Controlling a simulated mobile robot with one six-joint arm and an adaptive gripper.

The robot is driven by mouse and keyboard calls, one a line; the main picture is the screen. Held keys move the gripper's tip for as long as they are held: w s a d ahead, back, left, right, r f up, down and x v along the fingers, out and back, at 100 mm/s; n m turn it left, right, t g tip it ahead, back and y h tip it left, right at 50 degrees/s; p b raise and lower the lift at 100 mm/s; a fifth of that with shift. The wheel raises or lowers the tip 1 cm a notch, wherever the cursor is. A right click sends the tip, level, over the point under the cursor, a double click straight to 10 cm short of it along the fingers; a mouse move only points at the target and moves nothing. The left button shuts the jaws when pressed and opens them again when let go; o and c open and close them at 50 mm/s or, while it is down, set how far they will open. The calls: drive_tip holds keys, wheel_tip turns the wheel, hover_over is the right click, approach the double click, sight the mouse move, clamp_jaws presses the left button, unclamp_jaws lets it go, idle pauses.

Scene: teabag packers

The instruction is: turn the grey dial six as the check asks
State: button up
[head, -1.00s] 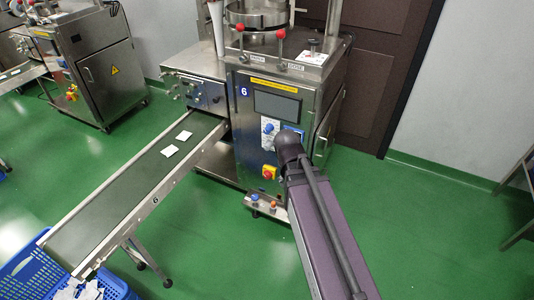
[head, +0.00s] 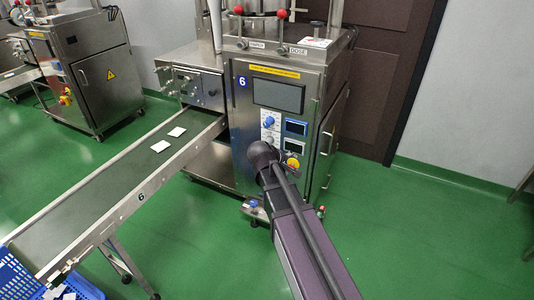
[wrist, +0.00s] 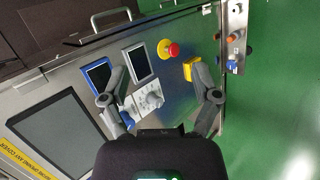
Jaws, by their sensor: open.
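The grey dial (wrist: 150,97) sits on a white plate on the front panel of machine six. In the wrist view it lies between the two fingers of my gripper (wrist: 156,72), which are spread open, and I see no contact with it. A blue-framed display (wrist: 97,75) and a grey-framed display (wrist: 138,62) are beside the dials.
A red stop button (wrist: 172,49) on a yellow base and a yellow switch (wrist: 188,69) are close to my fingers. A large dark screen (head: 278,95) is above the dials. A conveyor (head: 117,185) with white teabags runs to the left. Green floor is free at right.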

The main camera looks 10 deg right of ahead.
drive_tip(key=w+a+f+n+t+h+b, duration=0.4)
drive_tip(key=w+f+b, duration=0.4)
drive_tip(key=b, duration=0.4)
drive_tip(key=n+t+y+b, duration=0.1)
drive_tip(key=n+t+b, duration=0.4)
drive_tip(key=n+b, duration=0.4)
approach(268, 142)
drive_tip(key=s+a+f+b, duration=0.1)
drive_tip(key=s+a+f, duration=0.1)
drive_tip(key=shift+s+a+r+m, duration=0.15)
drive_tip(key=shift+a+r+m, duration=0.05)
drive_tip(key=shift+m, duration=0.1)
drive_tip(key=shift+d, duration=0.1)
drive_tip(key=shift+x, duration=6.85)
drive_tip(key=shift+r, duration=0.1)
drive_tip(key=shift+c, duration=0.2)
clamp_jaws()
